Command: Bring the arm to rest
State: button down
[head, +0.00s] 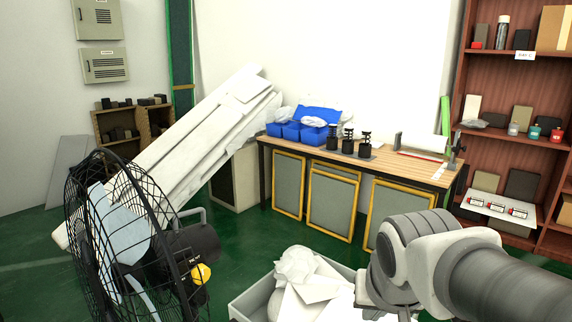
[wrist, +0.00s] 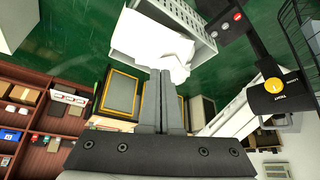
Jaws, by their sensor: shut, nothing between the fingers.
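My arm (head: 425,250) reaches in from the lower right of the head view, held above the floor in front of the workbench. My gripper (wrist: 164,76) shows in the wrist view, its two dark fingers side by side with no gap and nothing held. In that view the fingertips overlap the white crumpled paper in the bin (wrist: 185,15), with open space seeming to lie between. In the head view the fingers cannot be made out.
A black caged fan (head: 115,235) stands close at the left. A grey bin (head: 255,298) of crumpled paper is at the bottom centre. The wooden workbench (head: 400,172) stands behind, and a red-brown shelf (head: 480,65) at the right. Green floor lies clear between them.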

jog(key=s+r+n+p, duration=0.1)
jog(key=s+r+n, duration=0.1)
jog(key=s, duration=0.6)
notch_tip(320, 180, up, 17)
jog(key=p, duration=1.6)
jog(key=shift+w+d+y+p, duration=0.3)
jog(key=shift+w+d, duration=0.1)
jog(key=shift+f, duration=0.1)
